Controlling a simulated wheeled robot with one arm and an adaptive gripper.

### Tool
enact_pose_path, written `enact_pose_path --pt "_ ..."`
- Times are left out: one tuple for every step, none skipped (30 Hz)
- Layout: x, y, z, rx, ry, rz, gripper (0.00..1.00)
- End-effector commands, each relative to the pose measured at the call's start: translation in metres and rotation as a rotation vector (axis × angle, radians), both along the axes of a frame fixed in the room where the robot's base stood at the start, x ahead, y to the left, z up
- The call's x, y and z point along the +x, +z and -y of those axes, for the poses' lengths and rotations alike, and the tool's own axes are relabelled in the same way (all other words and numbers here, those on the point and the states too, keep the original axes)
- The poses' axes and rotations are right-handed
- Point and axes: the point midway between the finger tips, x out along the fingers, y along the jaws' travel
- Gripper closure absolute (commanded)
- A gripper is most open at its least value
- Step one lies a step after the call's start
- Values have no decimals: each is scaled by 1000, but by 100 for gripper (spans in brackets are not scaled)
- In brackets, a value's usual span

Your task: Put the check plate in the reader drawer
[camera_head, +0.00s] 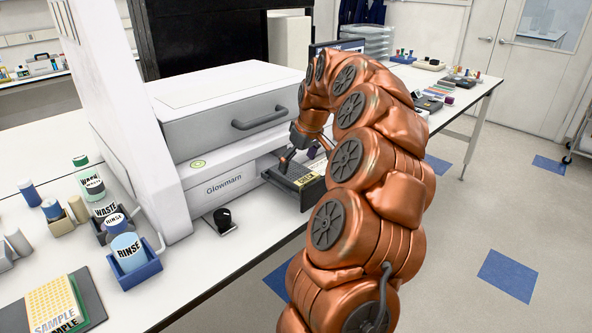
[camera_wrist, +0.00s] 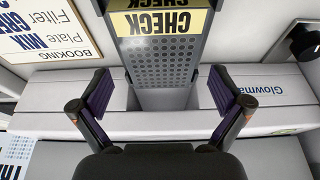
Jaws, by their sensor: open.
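The check plate (camera_head: 298,170) is dark with small wells and a yellow CHECK label. It appears to lie in the pulled-out drawer (camera_head: 314,192) of the white Glowmarn reader (camera_head: 222,178). In the wrist view the plate (camera_wrist: 163,62) shows upside down at top centre, between the dark drawer sides. My gripper (camera_head: 303,152) is at the drawer, near the reader's front. The plate's far end is cut off by the frame.
A yellow sample plate (camera_head: 52,303) lies at the bench's front left. A black knob (camera_head: 222,218) sits before the reader. Floor right of the bench is clear.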

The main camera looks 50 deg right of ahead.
Motion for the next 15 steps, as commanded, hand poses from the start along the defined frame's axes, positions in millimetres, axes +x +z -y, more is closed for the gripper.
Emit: enact_pose_path --pt "-3 8 0 -1 0 2 0" --pt "-4 14 0 -1 0 2 0" --pt "-7 21 0 -3 -1 4 0" --pt "-8 27 0 -4 -2 5 0" --pt "-11 32 0 -3 -2 4 0" --pt "-13 38 0 -3 -2 3 0" --pt "-14 43 0 -3 -1 3 0" --pt "-15 47 0 -3 -1 2 0" --pt "-18 52 0 -2 0 1 0" --pt "-19 57 0 -1 1 1 0" --pt "-21 61 0 -1 0 2 0" --pt "-22 66 0 -2 -1 3 0" --pt "-23 68 0 -2 -1 2 0" --pt "-24 71 0 -1 0 1 0" --pt "-25 74 0 0 0 -1 0"
